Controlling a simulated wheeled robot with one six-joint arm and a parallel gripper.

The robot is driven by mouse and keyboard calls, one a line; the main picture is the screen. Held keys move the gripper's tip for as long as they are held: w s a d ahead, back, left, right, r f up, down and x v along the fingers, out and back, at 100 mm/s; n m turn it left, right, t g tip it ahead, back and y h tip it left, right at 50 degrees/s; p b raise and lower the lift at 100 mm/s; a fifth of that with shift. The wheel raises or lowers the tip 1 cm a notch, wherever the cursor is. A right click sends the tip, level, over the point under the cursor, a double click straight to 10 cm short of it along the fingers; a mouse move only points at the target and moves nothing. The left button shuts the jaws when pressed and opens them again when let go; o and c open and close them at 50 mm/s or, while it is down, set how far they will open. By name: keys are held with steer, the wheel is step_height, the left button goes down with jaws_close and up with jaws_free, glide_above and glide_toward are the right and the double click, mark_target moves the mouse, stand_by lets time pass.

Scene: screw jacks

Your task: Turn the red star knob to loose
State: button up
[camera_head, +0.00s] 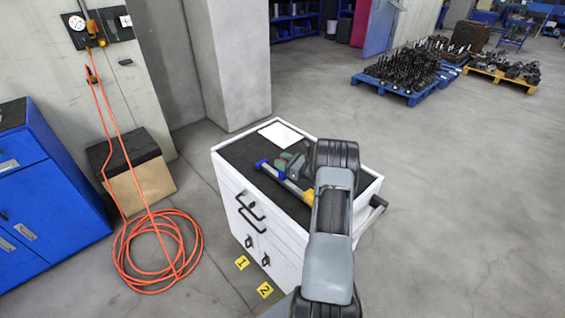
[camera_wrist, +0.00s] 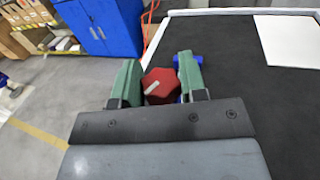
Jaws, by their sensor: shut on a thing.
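The red star knob (camera_wrist: 160,84) shows in the wrist view between the two green fingers of my gripper (camera_wrist: 158,80). It has a pale pointer mark on its face. My gripper is shut on the knob, with a finger on its left and right sides. In the head view my gripper (camera_head: 288,166) reaches over the cabinet top from the right, and the knob is hidden there. A blue part (camera_head: 262,164) of the jack shows beyond the fingers, with a grey bar and a yellow part (camera_head: 308,196) closer to me.
The white cabinet (camera_head: 228,190) has a dark top and a white sheet (camera_head: 281,134) at its back. An orange hose (camera_head: 160,250) lies coiled on the floor at left. A blue cabinet (camera_head: 45,190) stands at far left.

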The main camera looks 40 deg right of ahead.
steer(key=shift+f+n+g+y+b, duration=0.3)
steer(key=shift+n+y+b, duration=0.3)
steer(key=shift+b, duration=0.4)
steer(key=n+g+y+b, duration=0.1)
steer(key=y+b, duration=0.1)
steer(key=b, duration=0.1)
steer(key=shift+n+g+y, duration=0.4)
steer(key=shift+r+n+g+y+b, duration=0.15)
steer(key=shift+n+g+y+b, duration=0.55)
steer(key=shift+g+y+b, duration=0.1)
steer(key=shift+r+n+g+y+b, duration=0.1)
steer(key=shift+n+g+y+b, duration=0.6)
steer(key=shift+g, duration=0.1)
steer(key=o, duration=0.9)
steer(key=b+v, duration=0.2)
steer(key=v, duration=1.2)
steer(key=shift+w+b, duration=0.1)
steer(key=shift+b, duration=0.3)
